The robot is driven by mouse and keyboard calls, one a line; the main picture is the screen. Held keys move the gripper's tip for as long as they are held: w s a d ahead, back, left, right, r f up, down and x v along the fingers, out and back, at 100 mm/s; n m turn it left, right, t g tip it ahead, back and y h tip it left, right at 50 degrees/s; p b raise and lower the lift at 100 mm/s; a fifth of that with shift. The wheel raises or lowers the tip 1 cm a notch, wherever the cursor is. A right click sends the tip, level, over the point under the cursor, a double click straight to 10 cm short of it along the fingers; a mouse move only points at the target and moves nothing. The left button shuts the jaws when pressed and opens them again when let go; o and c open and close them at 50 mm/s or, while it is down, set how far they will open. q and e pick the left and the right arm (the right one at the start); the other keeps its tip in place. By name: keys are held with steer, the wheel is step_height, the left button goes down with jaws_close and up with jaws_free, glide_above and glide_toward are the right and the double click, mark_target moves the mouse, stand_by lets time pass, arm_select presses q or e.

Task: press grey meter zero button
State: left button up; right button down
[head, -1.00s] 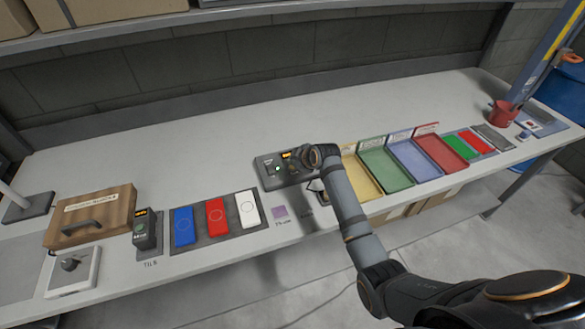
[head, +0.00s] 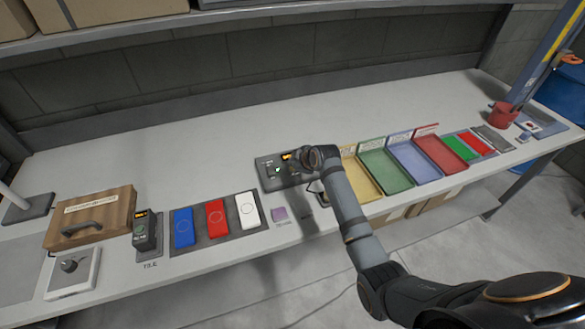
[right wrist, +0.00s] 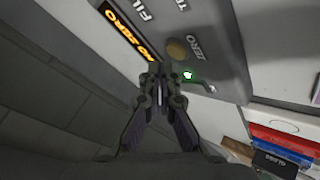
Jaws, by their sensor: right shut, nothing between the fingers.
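The grey meter (head: 268,173) lies on the bench near the middle of the head view, with a lit orange display and a green spot on its face. In the right wrist view the meter (right wrist: 215,50) shows its amber display, which seems to read "NO ZERO". The round brass-coloured button (right wrist: 178,49) beside the word ZERO shows there. My right gripper (right wrist: 160,72) is shut and empty, its fingertips right by the button; I cannot tell whether they touch. In the head view my right gripper (head: 306,157) covers the meter's right side. My left gripper is out of view.
Blue, red and white pads (head: 215,218) on a dark mat lie left of the meter. A dark upright device (head: 145,232) and a wooden box (head: 90,217) stand further left. Yellow, green, blue and red trays (head: 385,172) lie to the right. The bench behind is clear.

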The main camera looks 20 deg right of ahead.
steer(key=shift+f, duration=0.4)
steer(key=shift+f, duration=0.45)
stand_by(0.8)
steer(key=shift+r+p, duration=0.75)
steer(key=shift+r, duration=0.1)
step_height(320, 180, up, 5)
steer(key=p, duration=0.5)
steer(key=shift+r, duration=0.1)
